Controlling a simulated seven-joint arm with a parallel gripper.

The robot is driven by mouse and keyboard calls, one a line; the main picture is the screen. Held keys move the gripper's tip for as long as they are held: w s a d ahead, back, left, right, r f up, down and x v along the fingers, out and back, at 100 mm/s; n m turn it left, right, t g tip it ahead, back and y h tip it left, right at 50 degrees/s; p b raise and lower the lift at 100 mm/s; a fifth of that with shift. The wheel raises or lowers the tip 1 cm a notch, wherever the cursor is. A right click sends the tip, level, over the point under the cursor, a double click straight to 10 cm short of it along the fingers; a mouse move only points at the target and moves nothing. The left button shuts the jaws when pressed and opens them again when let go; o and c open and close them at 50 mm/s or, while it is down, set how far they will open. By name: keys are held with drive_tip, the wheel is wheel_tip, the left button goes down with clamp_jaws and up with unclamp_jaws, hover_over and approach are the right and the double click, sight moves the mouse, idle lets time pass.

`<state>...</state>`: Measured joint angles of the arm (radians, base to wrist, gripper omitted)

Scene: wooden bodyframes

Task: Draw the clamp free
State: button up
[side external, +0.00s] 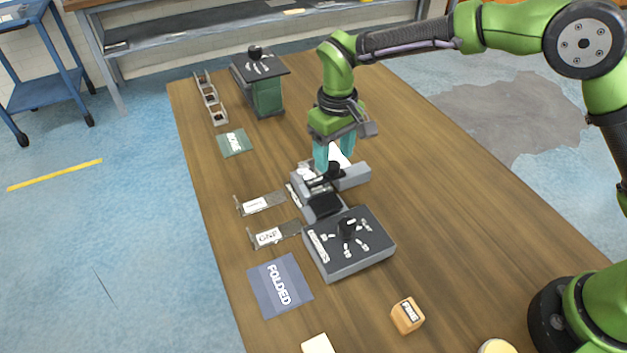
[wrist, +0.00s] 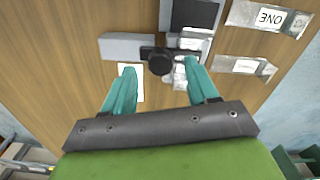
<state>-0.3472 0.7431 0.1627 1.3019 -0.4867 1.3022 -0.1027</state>
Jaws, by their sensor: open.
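A black bar with a round knob, which looks like the clamp (wrist: 160,64), lies across a grey fixture (side external: 352,177) in the middle of the table. In the wrist view the fixture's grey block (wrist: 125,46) shows beside the bar. My gripper (side external: 333,165) is open and points down over the fixture. In the wrist view its teal fingers (wrist: 159,68) stand apart, one on each side of the knob. I cannot tell whether either finger touches it. The fingers partly hide the clamp in the side view.
A dark-topped box with a knob (side external: 347,252) stands just in front of the fixture. Labelled plates (side external: 268,237) and a blue "FOLDED" mat (side external: 279,285) lie left. A green stand (side external: 267,95) and a narrow rack (side external: 211,98) are behind.

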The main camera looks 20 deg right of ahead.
drive_tip(key=shift+f, duration=1.1)
clamp_jaws()
